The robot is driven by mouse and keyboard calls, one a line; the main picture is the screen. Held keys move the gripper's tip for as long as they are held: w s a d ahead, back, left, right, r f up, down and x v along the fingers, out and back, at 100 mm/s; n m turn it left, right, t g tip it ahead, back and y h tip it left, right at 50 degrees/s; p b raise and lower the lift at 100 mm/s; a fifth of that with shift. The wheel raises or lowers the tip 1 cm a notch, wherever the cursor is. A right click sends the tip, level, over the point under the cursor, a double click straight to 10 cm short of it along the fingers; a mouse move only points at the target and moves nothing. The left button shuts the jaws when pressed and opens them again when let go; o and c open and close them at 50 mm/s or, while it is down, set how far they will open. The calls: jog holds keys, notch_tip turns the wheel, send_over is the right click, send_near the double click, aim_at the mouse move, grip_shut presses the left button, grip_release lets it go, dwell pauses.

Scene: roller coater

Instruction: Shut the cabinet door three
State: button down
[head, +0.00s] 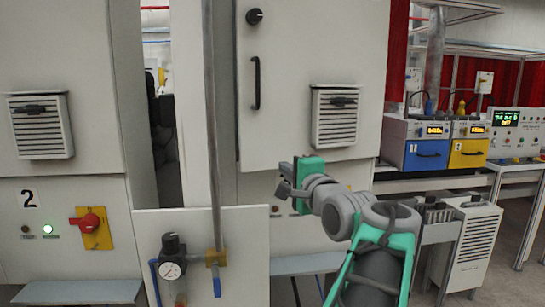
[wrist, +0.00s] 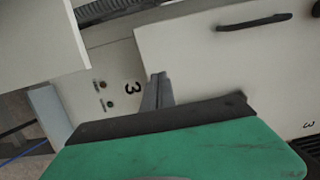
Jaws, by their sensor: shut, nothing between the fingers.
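Cabinet door three (head: 295,50) is the pale panel right of centre in the head view, with a black vertical handle (head: 255,83), a dark knob and a louvred vent. In the wrist view the door (wrist: 220,65) fills the right side, with its handle (wrist: 254,22) at the top and a small 3 at right. I cannot tell how far it stands open. My gripper (head: 285,180) is at the door's lower edge in the head view. In the wrist view its fingers (wrist: 158,92) are together and empty beside the door's edge; contact is unclear.
A panel marked 3 (wrist: 110,75) with two small lamps lies below the door. In front stand a vertical pipe (head: 211,120) and a board with a pressure gauge (head: 172,270). Cabinet 2 has a red switch (head: 90,222). Blue and yellow instrument boxes (head: 427,155) stand right.

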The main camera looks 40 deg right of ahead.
aim_at(269, 156)
jog(key=p+x, duration=0.2)
jog(key=x, duration=0.6)
jog(key=shift+w+d, duration=0.1)
jog(key=shift+w, duration=0.2)
jog(key=shift+w+d+f+p, duration=0.1)
jog(key=shift+w+d+p, duration=0.1)
jog(key=shift+w+p, duration=0.15)
jog(key=shift+w, duration=0.1)
